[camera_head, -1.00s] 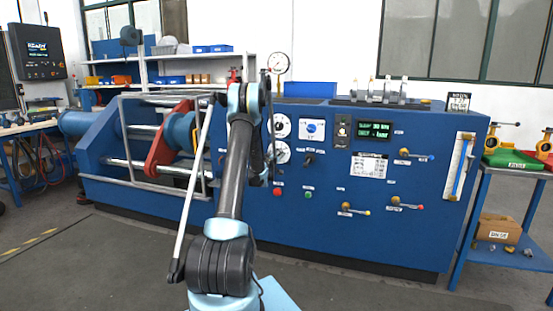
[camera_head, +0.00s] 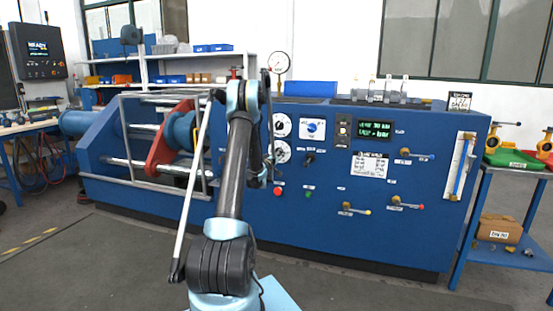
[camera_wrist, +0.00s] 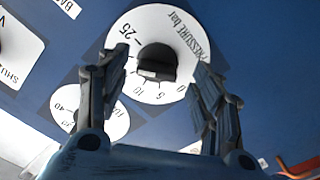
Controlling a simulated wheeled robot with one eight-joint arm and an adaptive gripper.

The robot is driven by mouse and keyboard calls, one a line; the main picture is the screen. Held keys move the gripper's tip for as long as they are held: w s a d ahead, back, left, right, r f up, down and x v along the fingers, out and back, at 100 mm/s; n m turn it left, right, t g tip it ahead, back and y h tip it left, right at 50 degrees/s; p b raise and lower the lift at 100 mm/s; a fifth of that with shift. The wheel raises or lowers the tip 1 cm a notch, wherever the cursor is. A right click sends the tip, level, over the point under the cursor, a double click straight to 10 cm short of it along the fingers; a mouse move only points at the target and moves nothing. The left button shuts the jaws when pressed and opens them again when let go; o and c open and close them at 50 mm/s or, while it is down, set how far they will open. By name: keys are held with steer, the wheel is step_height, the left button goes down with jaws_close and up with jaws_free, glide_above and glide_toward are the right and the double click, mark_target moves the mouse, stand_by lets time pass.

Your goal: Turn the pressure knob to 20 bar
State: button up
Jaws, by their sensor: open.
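The black pressure knob (camera_wrist: 157,58) sits in the middle of a round white dial (camera_wrist: 138,24) marked "PRESSURE bar" in the wrist view. The dial's figures appear turned; 25, 10, 5 and 0 are readable. The knob's exact setting is not clear. My gripper (camera_wrist: 161,66) is open, with one finger on each side of the knob. I cannot tell whether the fingers touch it. In the head view, my gripper is mostly hidden behind my arm, near the white dials on the blue test bench (camera_head: 420,230).
A smaller white gauge (camera_wrist: 88,112) is close beside the left finger. In the head view, a blue-and-white dial (camera_head: 311,131), a red button (camera_head: 278,191), a green display (camera_head: 375,129) and several levers are on the bench front. A metal guard frame (camera_head: 124,140) stands left.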

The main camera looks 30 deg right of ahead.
steer(key=v, duration=0.9)
steer(key=shift+s+a, duration=0.15)
steer(key=shift+a, duration=0.2)
